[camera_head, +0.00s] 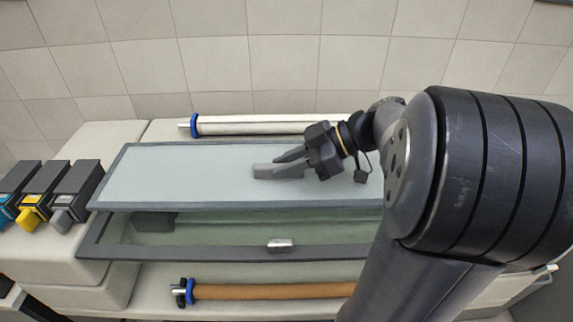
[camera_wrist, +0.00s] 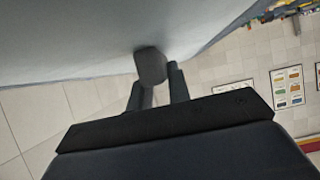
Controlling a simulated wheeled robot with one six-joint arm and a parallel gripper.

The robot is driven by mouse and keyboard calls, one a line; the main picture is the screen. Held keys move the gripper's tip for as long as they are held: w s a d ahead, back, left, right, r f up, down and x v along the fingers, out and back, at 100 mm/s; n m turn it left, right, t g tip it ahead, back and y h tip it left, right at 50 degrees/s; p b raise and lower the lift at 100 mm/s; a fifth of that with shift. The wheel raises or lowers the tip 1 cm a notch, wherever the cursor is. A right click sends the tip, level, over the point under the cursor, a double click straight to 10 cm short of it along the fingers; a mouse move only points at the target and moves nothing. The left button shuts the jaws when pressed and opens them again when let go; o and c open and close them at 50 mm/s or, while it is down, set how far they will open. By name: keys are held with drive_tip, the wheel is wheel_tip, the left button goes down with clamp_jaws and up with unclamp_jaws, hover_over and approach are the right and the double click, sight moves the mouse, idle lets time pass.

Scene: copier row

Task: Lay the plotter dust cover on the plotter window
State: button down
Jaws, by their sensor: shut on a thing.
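The plotter dust cover (camera_head: 200,176) is a wide pale blue-grey panel with a darker grey rim. In the head view it lies over the back part of the plotter window (camera_head: 95,246), a dark frame around greenish glass. The cover looks raised above the window and set toward the wall, with the window's front strip bare. My gripper (camera_head: 281,163) is over the middle of the cover, shut on what looks like its grey grip. In the wrist view a rounded grey piece (camera_wrist: 151,66) sits at the fingertips, and the cover's pale face (camera_wrist: 70,40) fills the upper left. My arm hides the cover's right end.
A silver piece (camera_head: 280,245) sits on the window's front edge. A brown roll (camera_head: 265,291) lies in front and a white roll (camera_head: 250,125) behind. Several ink cartridges (camera_head: 75,192) stand at the left. A tiled wall (camera_head: 250,60) rises behind.

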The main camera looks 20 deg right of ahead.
drive_tip(key=shift+f+b, duration=3.15)
drive_tip(key=shift+b, duration=0.6)
drive_tip(key=shift+f+b, duration=0.25)
drive_tip(key=shift+b, duration=0.3)
drive_tip(key=c, duration=1.3)
unclamp_jaws()
drive_tip(key=shift+o, duration=0.2)
drive_tip(key=b+v, duration=0.1)
drive_tip(key=v, duration=0.9)
drive_tip(key=shift+s+d+r, duration=0.1)
drive_tip(key=shift+d+r, duration=0.1)
drive_tip(key=shift+d, duration=0.15)
